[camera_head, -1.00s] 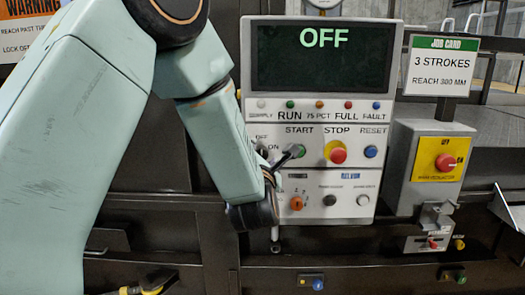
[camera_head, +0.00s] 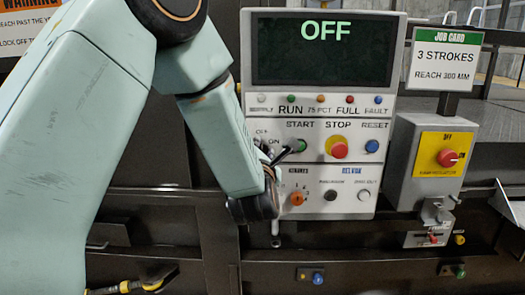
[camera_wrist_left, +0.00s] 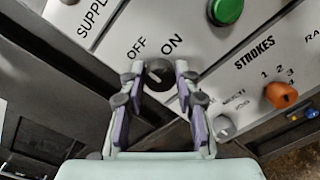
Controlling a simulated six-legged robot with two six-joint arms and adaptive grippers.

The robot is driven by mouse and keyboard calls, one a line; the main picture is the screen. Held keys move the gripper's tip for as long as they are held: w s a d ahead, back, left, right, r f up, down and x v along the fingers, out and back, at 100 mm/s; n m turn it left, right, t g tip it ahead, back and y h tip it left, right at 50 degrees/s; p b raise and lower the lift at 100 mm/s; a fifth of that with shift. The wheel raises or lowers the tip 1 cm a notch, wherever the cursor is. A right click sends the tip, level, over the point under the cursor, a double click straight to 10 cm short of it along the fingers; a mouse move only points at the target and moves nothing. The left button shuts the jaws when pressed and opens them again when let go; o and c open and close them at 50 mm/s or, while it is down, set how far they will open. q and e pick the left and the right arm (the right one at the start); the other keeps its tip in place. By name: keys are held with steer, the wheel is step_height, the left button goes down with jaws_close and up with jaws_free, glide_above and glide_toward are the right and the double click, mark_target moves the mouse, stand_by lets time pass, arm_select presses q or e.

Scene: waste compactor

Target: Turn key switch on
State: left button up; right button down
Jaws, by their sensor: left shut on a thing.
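The key switch (camera_wrist_left: 158,72) is a small dark round knob on the white control panel (camera_head: 325,172), below the printed OFF and ON labels. My left gripper (camera_wrist_left: 156,70) has its two fingers on either side of the knob in the left wrist view and is shut on it. I cannot tell clearly which label the knob points to. In the head view my left gripper (camera_head: 280,156) is at the panel's left side, and the arm and fingers hide most of the switch. The panel's display (camera_head: 322,48) reads OFF in green. My right gripper is not in view.
A green START button (camera_head: 301,146) is close to the right of the gripper. A red STOP button (camera_head: 339,150), a blue RESET button (camera_head: 372,146) and an orange strokes knob (camera_head: 297,199) are nearby. A grey box with a red isolator knob (camera_head: 447,158) stands farther right.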

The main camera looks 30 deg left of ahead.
arm_select(q)
jaws_close()
steer(key=shift+m+b, duration=0.7)
steer(key=shift+m, duration=0.5)
steer(key=m, duration=0.2)
steer(key=shift+m+b, duration=0.3)
steer(key=shift+b, duration=0.1)
steer(key=m, duration=0.3)
steer(key=shift+w+r, duration=0.1)
steer(key=shift+r+m+g, duration=0.1)
steer(key=shift+m+g, duration=0.2)
steer(key=shift+m, duration=1.4)
steer(key=o, duration=0.7)
jaws_free()
steer(key=o, duration=0.4)
steer(key=shift+w+a+f, duration=0.1)
steer(key=shift+a+f, duration=0.1)
steer(key=shift+a, duration=0.05)
steer(key=shift+d, duration=0.1)
